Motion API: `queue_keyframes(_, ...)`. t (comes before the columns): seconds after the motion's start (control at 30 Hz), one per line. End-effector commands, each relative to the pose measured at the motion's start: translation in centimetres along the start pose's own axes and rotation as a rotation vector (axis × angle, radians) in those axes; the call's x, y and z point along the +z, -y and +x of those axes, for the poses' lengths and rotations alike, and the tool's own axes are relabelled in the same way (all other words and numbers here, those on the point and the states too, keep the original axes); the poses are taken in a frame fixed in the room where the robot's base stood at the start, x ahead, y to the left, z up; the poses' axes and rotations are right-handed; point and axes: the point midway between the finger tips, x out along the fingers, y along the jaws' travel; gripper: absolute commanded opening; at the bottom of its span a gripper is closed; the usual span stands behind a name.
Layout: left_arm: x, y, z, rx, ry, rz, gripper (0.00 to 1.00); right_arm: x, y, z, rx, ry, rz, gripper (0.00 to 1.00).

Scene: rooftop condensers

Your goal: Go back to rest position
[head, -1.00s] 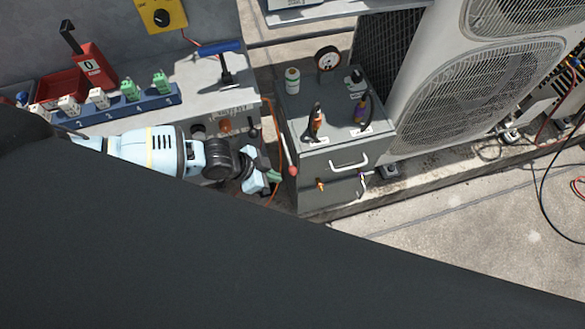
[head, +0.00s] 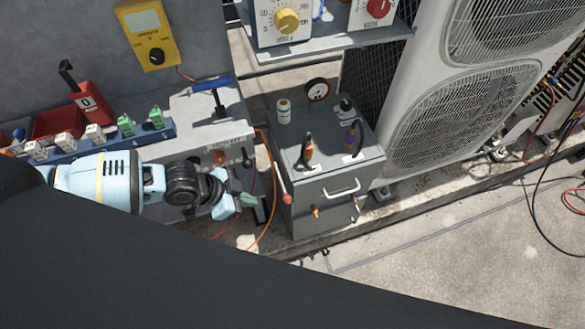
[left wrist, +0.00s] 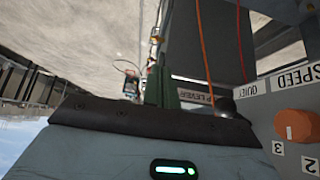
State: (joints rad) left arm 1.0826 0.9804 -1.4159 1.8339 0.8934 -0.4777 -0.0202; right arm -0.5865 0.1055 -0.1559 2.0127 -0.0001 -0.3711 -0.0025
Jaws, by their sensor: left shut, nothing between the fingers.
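My left arm reaches in from the left of the head view. Its pale blue left gripper (head: 244,201), with green fingers, is shut and empty. It is in front of the grey bench, left of the grey drawer cabinet (head: 310,208) and the red-knobbed lever (head: 286,198), apart from both. In the left wrist view the green fingers (left wrist: 161,87) show close together with nothing held. An orange knob (left wrist: 295,125) with SPEED and QUIET labels is at the right there. My right gripper is not in view.
On the bench are a blue rack (head: 110,142) of green and white blocks, a red bin (head: 60,121) and a blue-handled tool (head: 213,85). A yellow meter (head: 147,35) is on the wall. Large condensers (head: 440,118) stand at right. An orange cable (head: 266,215) hangs near the gripper.

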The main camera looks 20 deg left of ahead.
Motion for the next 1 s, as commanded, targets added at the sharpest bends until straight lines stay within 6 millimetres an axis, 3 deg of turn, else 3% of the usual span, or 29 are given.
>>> queue_keyframes(0.23, -0.1, -0.1, 0.1, 0.002, -0.002, 0.001, 0.00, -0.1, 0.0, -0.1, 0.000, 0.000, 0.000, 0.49)
queue_keyframes(0.33, -0.6, -1.3, 0.5, 0.015, -0.020, 0.002, 0.00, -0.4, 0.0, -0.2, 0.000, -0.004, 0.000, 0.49)
queue_keyframes(0.7, -6.5, -10.9, 2.3, 0.063, -0.235, -0.055, 0.00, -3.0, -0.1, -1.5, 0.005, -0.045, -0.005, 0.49)
queue_keyframes(1.0, -8.5, -15.3, 1.0, -0.015, -0.369, -0.212, 0.00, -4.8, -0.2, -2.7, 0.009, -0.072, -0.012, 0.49)
